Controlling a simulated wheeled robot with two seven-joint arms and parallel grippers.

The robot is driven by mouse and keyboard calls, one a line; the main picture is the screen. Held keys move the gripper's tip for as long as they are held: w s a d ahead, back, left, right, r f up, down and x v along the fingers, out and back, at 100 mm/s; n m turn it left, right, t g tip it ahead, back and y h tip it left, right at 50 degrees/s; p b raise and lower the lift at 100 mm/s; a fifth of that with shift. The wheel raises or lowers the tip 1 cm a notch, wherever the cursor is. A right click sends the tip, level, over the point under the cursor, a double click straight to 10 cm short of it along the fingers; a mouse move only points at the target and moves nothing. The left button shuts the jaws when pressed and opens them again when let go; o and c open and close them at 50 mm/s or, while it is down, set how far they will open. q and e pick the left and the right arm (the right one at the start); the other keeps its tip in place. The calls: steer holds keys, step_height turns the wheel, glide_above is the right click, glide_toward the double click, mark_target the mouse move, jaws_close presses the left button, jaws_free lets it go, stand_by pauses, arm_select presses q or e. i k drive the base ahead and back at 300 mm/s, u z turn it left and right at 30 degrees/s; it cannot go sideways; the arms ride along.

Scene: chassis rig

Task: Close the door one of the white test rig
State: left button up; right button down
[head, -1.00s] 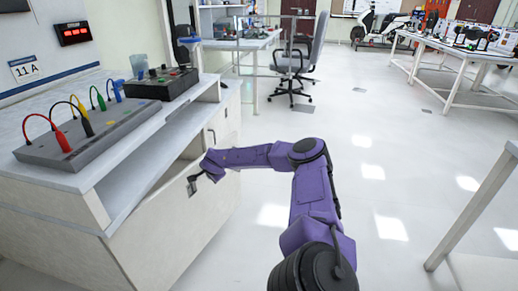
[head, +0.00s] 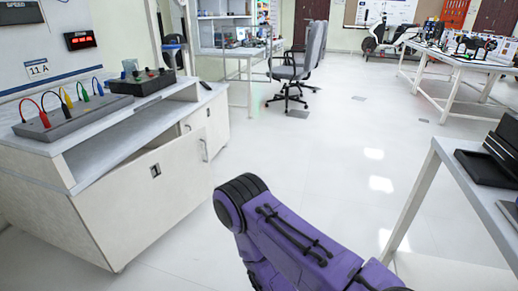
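The white test rig (head: 40,205) is a long, low cabinet on the left in the head view, with a shelf opening under its worktop. Its near front door (head: 130,210) stands ajar, with a narrow wedge of gap along its top edge. The door bears a small dark latch (head: 155,171) and a bar handle (head: 204,150) near its right edge. A purple link of my arm crosses the bottom middle of the view, apart from the door in the picture. Neither gripper shows in this view.
A grey terminal box (head: 75,121) with coloured leads and a black control box (head: 142,82) stand on the worktop. A light table (head: 428,168) with black equipment stands at the right. An office chair (head: 292,67) stands farther back. Clear floor lies between.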

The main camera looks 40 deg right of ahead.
mark_target(127, 209)
steer(key=u, duration=0.8)
steer(key=k, duration=0.2)
steer(key=z, duration=1.95)
steer(key=i, duration=1)
steer(key=u, duration=0.7)
steer(key=i, duration=0.85)
steer(key=u, duration=0.65)
